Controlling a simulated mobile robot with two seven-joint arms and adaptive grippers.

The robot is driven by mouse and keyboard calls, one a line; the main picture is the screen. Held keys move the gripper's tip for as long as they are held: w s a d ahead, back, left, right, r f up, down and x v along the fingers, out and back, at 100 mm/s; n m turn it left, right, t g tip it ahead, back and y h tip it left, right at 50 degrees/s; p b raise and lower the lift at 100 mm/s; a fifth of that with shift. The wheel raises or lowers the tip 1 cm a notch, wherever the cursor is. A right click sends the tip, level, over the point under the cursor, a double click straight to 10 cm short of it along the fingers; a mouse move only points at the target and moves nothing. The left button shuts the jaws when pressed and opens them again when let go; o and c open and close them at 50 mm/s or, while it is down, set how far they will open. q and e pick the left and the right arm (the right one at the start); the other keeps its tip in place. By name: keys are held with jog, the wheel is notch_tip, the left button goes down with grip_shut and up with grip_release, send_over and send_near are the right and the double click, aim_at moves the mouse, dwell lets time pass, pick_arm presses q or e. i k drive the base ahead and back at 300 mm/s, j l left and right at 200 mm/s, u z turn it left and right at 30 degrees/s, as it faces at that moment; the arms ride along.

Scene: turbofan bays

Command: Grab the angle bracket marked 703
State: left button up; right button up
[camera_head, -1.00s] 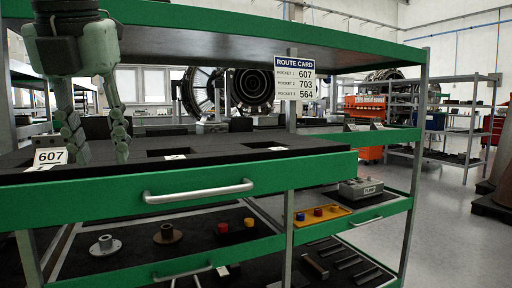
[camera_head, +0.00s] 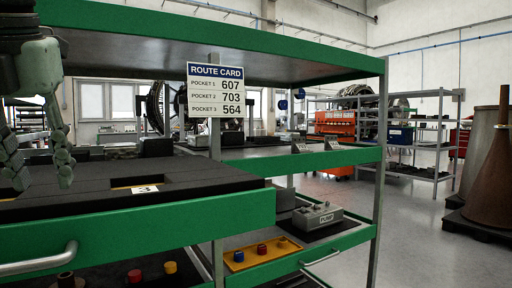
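A route card (camera_head: 216,90) hangs on the shelf post and lists pocket 1 607, pocket 2 703, pocket 3 564. My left gripper (camera_head: 40,172) is at the left edge over the dark foam tray (camera_head: 210,186), fingers apart with nothing seen between them. A pocket tagged 3 (camera_head: 145,189) shows in the foam. Two small grey angled pieces, one on the left (camera_head: 299,147) and one on the right (camera_head: 331,144), stand on the far green shelf; their marks are too small to read. I cannot make out a bracket marked 703. My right gripper is out of view.
A green drawer front (camera_head: 170,222) with a metal handle (camera_head: 40,261) is close in front. Below are a yellow tray (camera_head: 262,254) with coloured caps and a grey pump box (camera_head: 318,215). The right-hand floor (camera_head: 410,235) is clear up to a brown cone (camera_head: 490,185).

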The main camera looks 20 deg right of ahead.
aim_at(299, 145)
jog(key=i+l, duration=0.15)
jog(key=l, duration=0.3)
jog(key=i+l+u, duration=0.1)
jog(key=l, duration=0.3)
jog(key=i+l, duration=0.2)
jog(key=l, duration=0.25)
jog(key=i+l+u, duration=0.1)
jog(key=l, duration=0.35)
jog(key=i+l, duration=0.15)
jog(key=l, duration=0.3)
jog(key=i+l, duration=0.1)
jog(key=l, duration=0.35)
jog(key=i+l+u, duration=0.1)
jog(key=l, duration=0.35)
jog(key=i+l, duration=0.15)
jog(key=l, duration=0.15)
jog(key=i+l, duration=0.1)
jog(key=l, duration=0.25)
jog(key=i+l+u, duration=0.1)
jog(key=l, duration=0.2)
jog(key=i+z, duration=0.1)
jog(key=i, duration=0.3)
